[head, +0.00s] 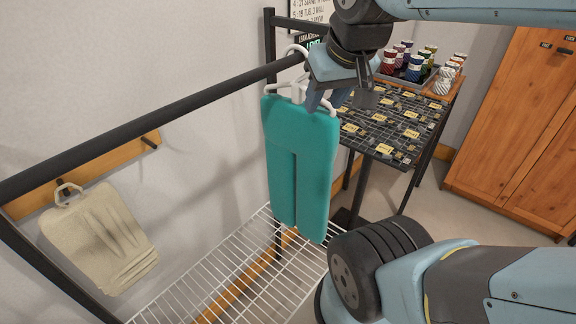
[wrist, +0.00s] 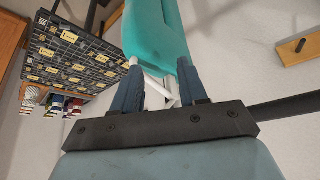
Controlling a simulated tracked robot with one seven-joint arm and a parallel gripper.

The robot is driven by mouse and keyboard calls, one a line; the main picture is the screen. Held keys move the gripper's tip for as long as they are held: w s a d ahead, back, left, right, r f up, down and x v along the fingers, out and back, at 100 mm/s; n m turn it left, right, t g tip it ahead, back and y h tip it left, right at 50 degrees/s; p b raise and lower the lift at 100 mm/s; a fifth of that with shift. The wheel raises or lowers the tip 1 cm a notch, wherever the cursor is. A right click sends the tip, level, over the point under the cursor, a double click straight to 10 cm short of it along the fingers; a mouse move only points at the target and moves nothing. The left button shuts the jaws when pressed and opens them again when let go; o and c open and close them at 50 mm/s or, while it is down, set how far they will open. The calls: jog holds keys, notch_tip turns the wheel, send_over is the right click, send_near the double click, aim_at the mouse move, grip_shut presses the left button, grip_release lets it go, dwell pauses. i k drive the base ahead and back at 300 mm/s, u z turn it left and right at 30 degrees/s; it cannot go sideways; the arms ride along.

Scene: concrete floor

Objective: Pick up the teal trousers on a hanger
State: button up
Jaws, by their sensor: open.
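The teal trousers (head: 300,165) hang on a white hanger (head: 293,50) from a black rail in the head view. My gripper (head: 325,98) is at the top of the trousers, beside the hanger, and partly covers it. In the wrist view my gripper (wrist: 160,85) has its two blue fingers apart, with part of the white hanger (wrist: 160,92) between them. The teal trousers (wrist: 158,30) extend beyond the fingertips there. Whether the fingers touch the hanger I cannot tell.
The black rail (head: 150,125) runs above a white wire shelf (head: 245,275). A beige garment (head: 98,235) hangs at left on a wooden wall strip. A wooden cabinet (head: 520,130) stands at right.

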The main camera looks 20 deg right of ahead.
aim_at(301, 148)
jog(key=u, duration=0.1)
jog(key=k, duration=0.5)
jog(key=z, duration=0.75)
jog(key=k, duration=0.55)
jog(key=u, duration=0.45)
